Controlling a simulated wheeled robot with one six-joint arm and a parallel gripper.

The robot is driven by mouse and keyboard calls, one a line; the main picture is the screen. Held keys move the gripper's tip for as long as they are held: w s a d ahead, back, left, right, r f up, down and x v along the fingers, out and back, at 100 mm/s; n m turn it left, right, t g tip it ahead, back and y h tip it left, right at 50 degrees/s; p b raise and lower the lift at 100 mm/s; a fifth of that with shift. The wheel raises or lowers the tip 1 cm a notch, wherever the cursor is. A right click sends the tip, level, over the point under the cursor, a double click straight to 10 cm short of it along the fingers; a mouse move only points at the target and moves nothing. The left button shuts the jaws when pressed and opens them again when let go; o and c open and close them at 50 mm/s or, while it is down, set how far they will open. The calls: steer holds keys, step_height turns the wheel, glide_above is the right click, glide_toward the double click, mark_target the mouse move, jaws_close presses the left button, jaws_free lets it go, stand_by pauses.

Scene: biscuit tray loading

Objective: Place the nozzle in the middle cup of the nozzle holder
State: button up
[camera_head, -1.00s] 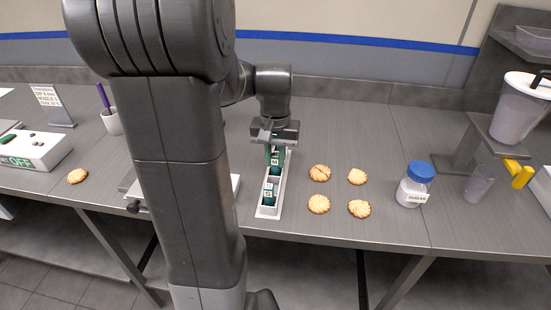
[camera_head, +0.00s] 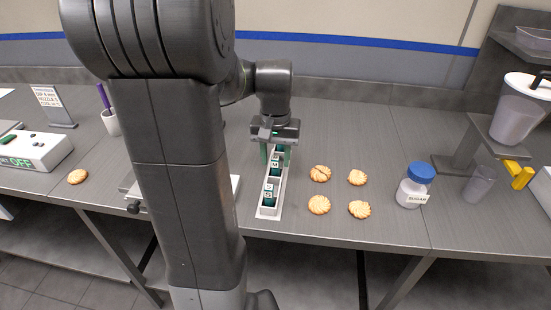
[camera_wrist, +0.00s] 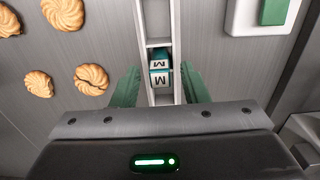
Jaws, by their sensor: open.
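The nozzle holder (camera_head: 265,213) is a long narrow white tray with compartments on the table. In the wrist view its white walls (camera_wrist: 143,20) run down the middle. A teal nozzle with a white M label (camera_wrist: 160,79) sits in a compartment between my fingers, with a second M label just beyond it. In the head view the far teal piece (camera_head: 275,160) is partly under my gripper. Another labelled teal piece (camera_head: 269,198) sits in the near part. My gripper (camera_head: 275,158) is open, its green fingers on either side of the holder, apart from the nozzle; it also shows in the wrist view (camera_wrist: 160,90).
Several biscuits (camera_head: 320,204) lie right of the holder, with a blue-lidded sugar jar (camera_head: 415,186) farther right. One biscuit (camera_head: 78,176) lies at the left near a white box marked OFF (camera_head: 35,152).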

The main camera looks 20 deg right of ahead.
step_height(320, 180, up, 11)
steer(key=shift+p, duration=0.35)
